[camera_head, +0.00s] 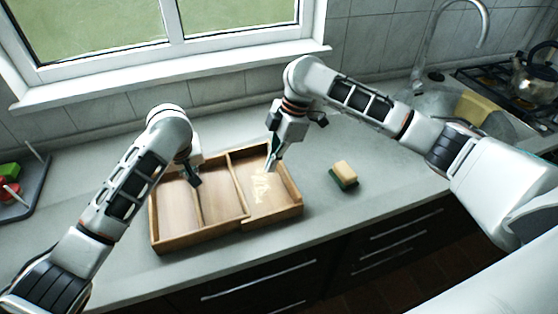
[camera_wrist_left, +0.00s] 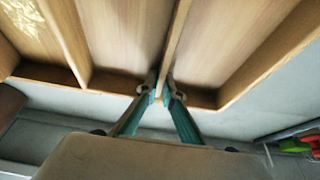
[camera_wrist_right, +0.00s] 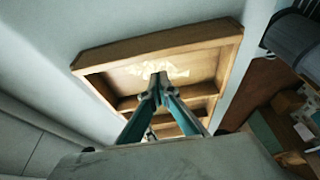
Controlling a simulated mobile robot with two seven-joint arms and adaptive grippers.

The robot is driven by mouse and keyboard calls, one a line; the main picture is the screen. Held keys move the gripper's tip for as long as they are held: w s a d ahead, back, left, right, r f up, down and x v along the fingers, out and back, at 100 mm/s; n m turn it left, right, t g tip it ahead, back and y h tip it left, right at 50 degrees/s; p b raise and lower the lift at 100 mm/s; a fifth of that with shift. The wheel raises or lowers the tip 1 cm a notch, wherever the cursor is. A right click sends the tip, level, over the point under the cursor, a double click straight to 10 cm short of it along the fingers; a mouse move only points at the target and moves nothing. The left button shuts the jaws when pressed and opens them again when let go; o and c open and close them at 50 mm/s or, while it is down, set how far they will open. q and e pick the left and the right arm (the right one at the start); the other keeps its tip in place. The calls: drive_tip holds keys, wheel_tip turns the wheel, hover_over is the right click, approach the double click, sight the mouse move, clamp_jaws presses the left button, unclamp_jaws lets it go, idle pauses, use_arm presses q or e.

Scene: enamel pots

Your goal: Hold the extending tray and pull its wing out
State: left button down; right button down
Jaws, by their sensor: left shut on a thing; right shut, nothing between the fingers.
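The wooden extending tray (camera_head: 185,240) lies on the counter, with its wing (camera_head: 283,211) at the right end and a pale mark on the wing's floor. The wing's front edge sits offset from the main body's. My left gripper (camera_head: 195,181) is at the tray's left part. In the left wrist view its fingers (camera_wrist_left: 163,92) are shut on a thin wooden divider (camera_wrist_left: 176,45). My right gripper (camera_head: 270,168) is shut and empty over the wing. In the right wrist view its fingertips (camera_wrist_right: 158,86) overlap the wing's floor; whether they touch it I cannot tell.
A green and yellow sponge (camera_head: 344,174) lies right of the tray. A grey rack (camera_head: 38,181) with red and green items stands far left. The sink (camera_head: 440,97), stove and kettle (camera_head: 537,75) are at the back right. The counter between tray and sponge is clear.

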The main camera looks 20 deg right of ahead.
drive_tip(key=shift+w+a+r, duration=0.1)
drive_tip(key=shift+a+r, duration=0.15)
drive_tip(key=shift+a, duration=0.65)
drive_tip(key=v, duration=0.9)
drive_tip(key=shift+d+r, duration=0.25)
drive_tip(key=shift+d, duration=0.05)
use_arm(q)
drive_tip(key=c, duration=2.3)
unclamp_jaws()
drive_tip(key=shift+r, duration=3.55)
